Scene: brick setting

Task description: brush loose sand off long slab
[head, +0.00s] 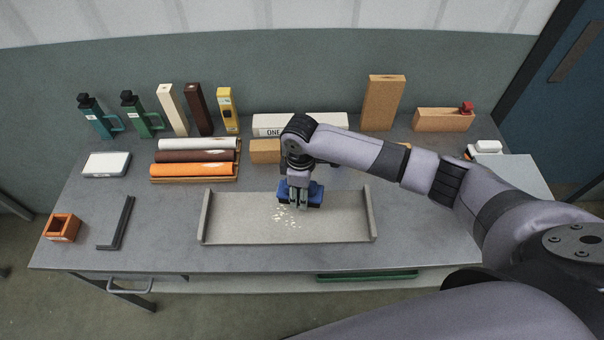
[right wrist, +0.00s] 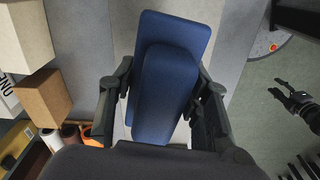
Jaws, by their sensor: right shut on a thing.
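The long slab (head: 338,229) is a pale grey board with raised ends, lying near the table's front edge in the head view. Loose sand (head: 287,217) lies as pale specks left of its middle. My right gripper (head: 299,196) is shut on a blue brush (head: 315,193), above or on the slab's back half by the sand; I cannot tell whether it touches. In the right wrist view the blue brush (right wrist: 167,85) sits between the fingers, its bristles hidden. My left gripper (right wrist: 283,92) shows small at that view's right edge, fingers apart and empty, over the floor.
Rolls (head: 195,156) in a wooden tray stand behind the slab's left end. Bottles (head: 140,113), upright blocks (head: 383,102) and a brick with a red piece (head: 443,119) line the back. A black angle bar (head: 116,222) and orange box (head: 62,228) lie left.

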